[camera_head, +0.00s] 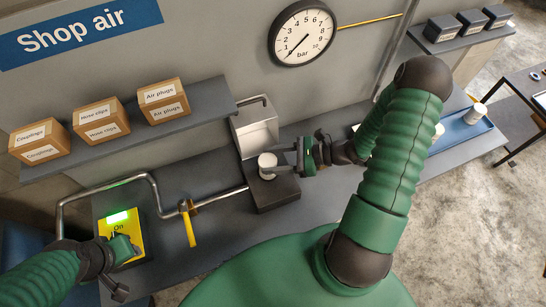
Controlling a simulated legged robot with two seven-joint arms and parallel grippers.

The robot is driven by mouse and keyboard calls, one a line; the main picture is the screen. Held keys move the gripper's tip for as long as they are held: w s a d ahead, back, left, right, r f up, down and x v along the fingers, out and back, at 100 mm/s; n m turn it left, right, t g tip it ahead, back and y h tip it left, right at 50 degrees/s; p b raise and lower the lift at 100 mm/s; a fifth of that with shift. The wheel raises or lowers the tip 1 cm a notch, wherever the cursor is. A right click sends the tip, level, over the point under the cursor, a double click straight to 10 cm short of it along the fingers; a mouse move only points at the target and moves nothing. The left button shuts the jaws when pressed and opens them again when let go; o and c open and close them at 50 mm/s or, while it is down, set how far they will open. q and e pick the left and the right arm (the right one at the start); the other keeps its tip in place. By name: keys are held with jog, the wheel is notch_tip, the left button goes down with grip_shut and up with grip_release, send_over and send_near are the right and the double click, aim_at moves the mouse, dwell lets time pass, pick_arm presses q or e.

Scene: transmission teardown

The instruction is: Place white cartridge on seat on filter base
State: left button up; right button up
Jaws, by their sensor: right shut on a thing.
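The white cartridge (267,161) is a short white cylinder, upright, between the fingertips of my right gripper (276,160). That gripper comes in from the right and is shut on the cartridge. The filter base (274,194) is a dark block on the bench, directly below the cartridge in the picture. The seat is largely hidden by the cartridge and fingers. I cannot tell whether the cartridge touches it. My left gripper (122,249) is at the yellow switch box (130,231) at lower left; its fingers are not clear.
An open pale housing (254,132) stands behind the base. A pipe with a yellow-handled valve (190,223) runs left of it. A shelf (130,140) with cardboard boxes overhangs at left. A blue tray (465,134) with white cylinders lies right. The switch box shows a lit green "On".

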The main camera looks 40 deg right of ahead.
jog(key=shift+w+a+f, duration=0.1)
jog(key=shift+w, duration=0.05)
jog(key=o, duration=1)
jog(key=shift+f, duration=0.1)
jog(key=o, duration=0.4)
jog(key=shift+d, duration=0.35)
